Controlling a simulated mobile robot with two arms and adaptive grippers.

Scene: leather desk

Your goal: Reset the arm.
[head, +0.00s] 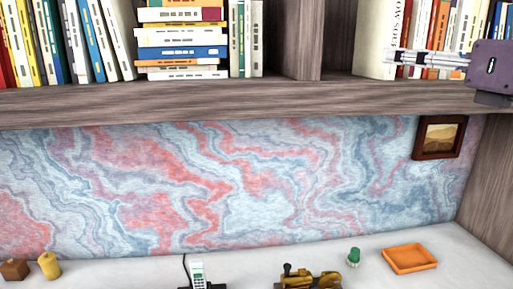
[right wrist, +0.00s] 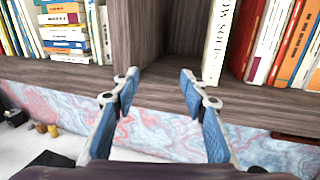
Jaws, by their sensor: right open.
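My right gripper (head: 392,61) reaches in from the right edge of the head view, level with the lower part of the bookshelf. In the right wrist view the right gripper (right wrist: 160,82) shows its two blue-padded fingers spread apart with nothing between them. It points toward the shelf, facing a bare gap between book groups. My left gripper is in neither view.
The wooden shelf (head: 200,98) holds upright and stacked books (head: 180,45). Below, the white desk (head: 130,273) carries a phone (head: 197,275), a brass object (head: 310,278), a green item (head: 354,256) and an orange tray (head: 410,270). A framed picture (head: 439,137) hangs at right.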

